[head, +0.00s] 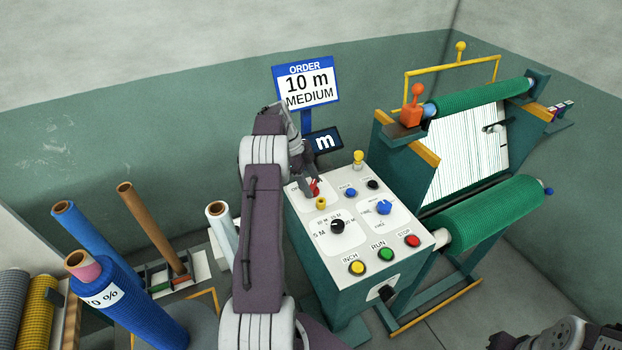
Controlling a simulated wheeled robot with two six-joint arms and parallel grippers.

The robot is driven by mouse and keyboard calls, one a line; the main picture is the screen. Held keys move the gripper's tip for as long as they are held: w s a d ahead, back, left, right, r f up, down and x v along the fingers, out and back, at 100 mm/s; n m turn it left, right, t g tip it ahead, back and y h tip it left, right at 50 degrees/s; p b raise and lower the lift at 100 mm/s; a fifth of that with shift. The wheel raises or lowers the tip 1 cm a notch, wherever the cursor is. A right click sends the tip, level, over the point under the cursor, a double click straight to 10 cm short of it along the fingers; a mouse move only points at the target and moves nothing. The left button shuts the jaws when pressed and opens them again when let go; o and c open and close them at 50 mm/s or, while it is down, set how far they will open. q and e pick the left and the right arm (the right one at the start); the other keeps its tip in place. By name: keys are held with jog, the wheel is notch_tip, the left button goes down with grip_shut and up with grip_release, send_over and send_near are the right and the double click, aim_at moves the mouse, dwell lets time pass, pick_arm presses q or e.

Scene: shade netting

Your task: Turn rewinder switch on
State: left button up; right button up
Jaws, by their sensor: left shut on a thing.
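The rewinder's control box (333,268) stands in the middle, with a white sloping panel on top. A red switch (314,187) sits in the panel's upper left field. My left gripper (310,183) reaches down to it from above and is shut on it. The fingers and wrist partly hide the switch and its label, so its exact setting cannot be read. My right arm shows only at the bottom right corner, and its jaws cannot be made out.
The panel also carries a black knob (337,226), a blue knob (384,207) and yellow, green and red buttons (386,254). Behind stand an order sign (306,84) and a small display (325,141). Green netting rolls (492,216) are at right, upright rolls (130,300) at left.

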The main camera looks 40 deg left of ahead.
pick_arm(q)
jog(key=shift+a+r, duration=0.1)
jog(key=shift+r, duration=0.05)
dwell(0.4)
jog(key=o, duration=1.2)
jog(key=shift+c, duration=0.2)
jog(key=shift+o, duration=1.1)
jog(key=shift+a+r, duration=0.1)
jog(key=shift+r, duration=0.05)
jog(key=p+v, duration=0.2)
jog(key=v, duration=0.6)
jog(key=shift+r+p, duration=0.3)
jog(key=shift+p, duration=0.1)
